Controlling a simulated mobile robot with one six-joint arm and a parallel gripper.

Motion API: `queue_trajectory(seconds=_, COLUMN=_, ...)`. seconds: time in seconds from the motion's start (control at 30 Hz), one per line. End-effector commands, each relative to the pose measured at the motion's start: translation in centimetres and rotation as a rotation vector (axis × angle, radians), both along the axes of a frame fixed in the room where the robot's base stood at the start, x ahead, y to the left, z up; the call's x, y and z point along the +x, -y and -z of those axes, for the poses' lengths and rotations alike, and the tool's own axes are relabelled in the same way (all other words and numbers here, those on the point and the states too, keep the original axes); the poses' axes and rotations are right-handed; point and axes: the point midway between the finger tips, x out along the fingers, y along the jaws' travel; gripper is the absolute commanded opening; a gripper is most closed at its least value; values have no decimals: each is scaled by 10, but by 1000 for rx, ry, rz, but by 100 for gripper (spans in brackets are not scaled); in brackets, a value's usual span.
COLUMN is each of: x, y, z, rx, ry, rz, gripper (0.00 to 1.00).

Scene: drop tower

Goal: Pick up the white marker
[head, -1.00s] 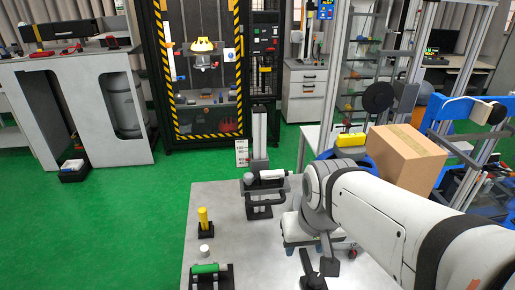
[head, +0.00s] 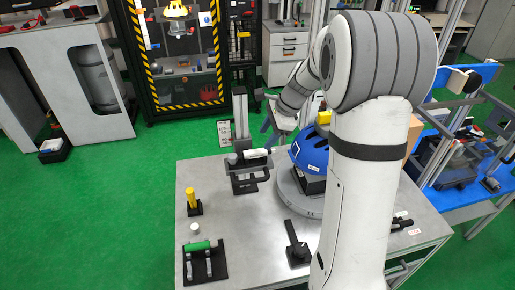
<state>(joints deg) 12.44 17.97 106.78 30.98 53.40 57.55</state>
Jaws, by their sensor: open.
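A white cylinder (head: 257,154) that looks like a marker lies level across a black stand (head: 250,178) near the back edge of the grey table. A short white cylinder (head: 195,228) stands at the left of the table; I cannot tell from its shape whether it is a marker. My gripper (head: 268,126) is open and small in view, above and just behind the white cylinder on the stand, apart from it. Nothing shows between its fingers. My own arm hides part of the table's right side.
On the grey table (head: 235,235), a yellow cylinder (head: 190,196) stands upright in a black base, and a green cylinder (head: 197,246) lies on a black holder. A blue helmet (head: 310,152) sits right of the stand. A black device (head: 296,246) stands in front. The table's middle is clear.

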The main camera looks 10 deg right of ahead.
Motion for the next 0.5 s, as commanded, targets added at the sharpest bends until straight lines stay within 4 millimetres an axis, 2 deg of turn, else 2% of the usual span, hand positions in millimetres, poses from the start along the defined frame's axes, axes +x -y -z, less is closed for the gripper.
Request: queue_trajectory(seconds=0.5, x=13, y=-20, z=62, rx=-1, ry=-3, rz=-6, gripper=48)
